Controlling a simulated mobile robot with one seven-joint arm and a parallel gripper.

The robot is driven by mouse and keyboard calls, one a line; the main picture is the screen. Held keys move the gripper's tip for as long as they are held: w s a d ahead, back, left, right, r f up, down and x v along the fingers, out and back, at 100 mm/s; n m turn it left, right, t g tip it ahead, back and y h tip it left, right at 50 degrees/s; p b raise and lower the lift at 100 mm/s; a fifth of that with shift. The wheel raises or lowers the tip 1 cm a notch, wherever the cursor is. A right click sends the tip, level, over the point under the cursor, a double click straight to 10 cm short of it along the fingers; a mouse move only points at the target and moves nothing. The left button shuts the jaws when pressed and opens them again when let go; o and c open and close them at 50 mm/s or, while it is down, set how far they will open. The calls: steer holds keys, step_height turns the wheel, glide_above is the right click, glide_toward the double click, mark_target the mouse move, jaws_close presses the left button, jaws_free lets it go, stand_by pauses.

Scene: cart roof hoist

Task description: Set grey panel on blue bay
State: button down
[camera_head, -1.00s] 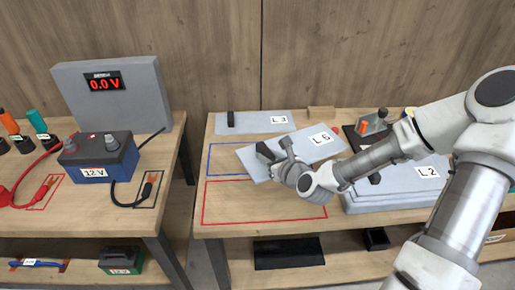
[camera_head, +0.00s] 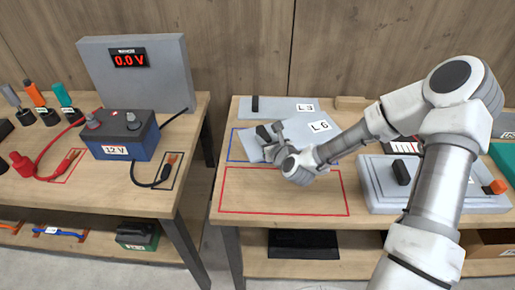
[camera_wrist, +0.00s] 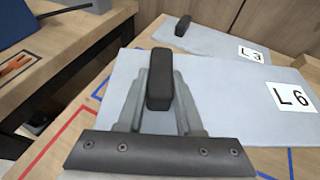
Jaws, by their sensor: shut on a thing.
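The grey panel labelled L 6 (camera_head: 307,139) is in my gripper (camera_head: 270,133), which is shut on its black handle (camera_wrist: 160,80). The panel is over the blue bay (camera_head: 231,145), a blue outline on the right-hand table, and hides most of it. The panel looks turned relative to the outline. Blue line shows at the left and along the bottom right in the wrist view (camera_wrist: 291,162). I cannot tell whether the panel touches the table. My gripper (camera_wrist: 158,105) covers part of it.
Another grey panel, L 3 (camera_head: 285,104), lies just behind. A red outline (camera_head: 283,214) in front is empty. A stack of grey panels (camera_head: 380,180) is at the right. The left table (camera_head: 90,200) holds a 12 V battery (camera_head: 125,135) and a 0.0 V meter (camera_head: 165,75).

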steer(key=w+a+f, duration=0.1)
steer(key=a+f, duration=0.1)
steer(key=shift+w+a, duration=0.35)
steer(key=shift+w, duration=0.05)
steer(key=shift+f, duration=1.95)
steer(key=c, duration=1)
jaws_free()
steer(key=shift+f, duration=0.2)
steer(key=o, duration=0.4)
steer(key=shift+r, duration=0.1)
steer(key=shift+o, duration=0.2)
steer(key=shift+r, duration=0.1)
steer(key=v, duration=1.2)
